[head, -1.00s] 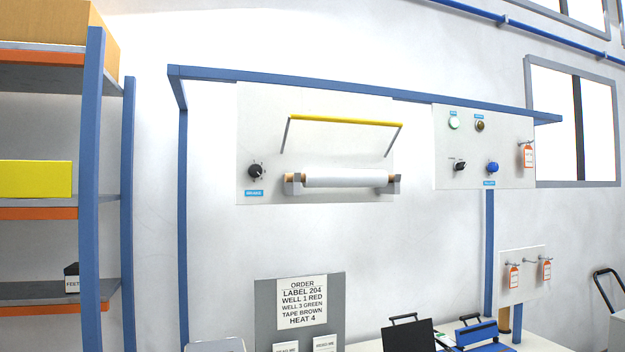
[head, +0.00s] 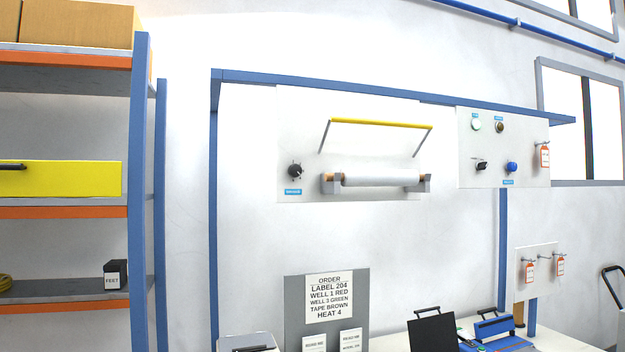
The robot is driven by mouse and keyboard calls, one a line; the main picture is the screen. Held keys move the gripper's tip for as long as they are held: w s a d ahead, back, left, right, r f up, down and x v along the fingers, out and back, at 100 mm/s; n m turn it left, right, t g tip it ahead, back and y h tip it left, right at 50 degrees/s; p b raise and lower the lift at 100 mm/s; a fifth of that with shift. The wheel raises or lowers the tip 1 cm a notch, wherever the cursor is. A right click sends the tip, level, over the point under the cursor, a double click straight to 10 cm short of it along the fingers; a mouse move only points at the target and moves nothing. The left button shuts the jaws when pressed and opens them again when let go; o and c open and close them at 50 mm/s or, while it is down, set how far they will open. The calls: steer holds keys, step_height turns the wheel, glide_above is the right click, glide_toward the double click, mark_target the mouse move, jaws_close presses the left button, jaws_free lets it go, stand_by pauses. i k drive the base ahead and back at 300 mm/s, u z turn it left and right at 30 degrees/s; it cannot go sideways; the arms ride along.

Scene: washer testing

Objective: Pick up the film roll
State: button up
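A white film roll (head: 380,178) with brown core ends lies level in a grey bracket holder (head: 329,187) on a white wall panel (head: 300,140). A yellow bar (head: 380,124) on two thin grey arms stands out above the roll. A black knob (head: 295,171) sits on the panel left of the roll. My gripper is not in view, so its state and its place relative to the roll are hidden.
A blue frame (head: 330,84) surrounds the panels. A control panel (head: 505,150) hangs at the right. Below is a bench with an order board (head: 296,310) and black and blue devices (head: 497,327). A shelf rack (head: 139,180) with a yellow box (head: 75,178) stands left.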

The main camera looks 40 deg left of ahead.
mark_target(350, 177)
steer(key=u, duration=1.2)
steer(key=i, duration=0.1)
steer(key=u, duration=0.15)
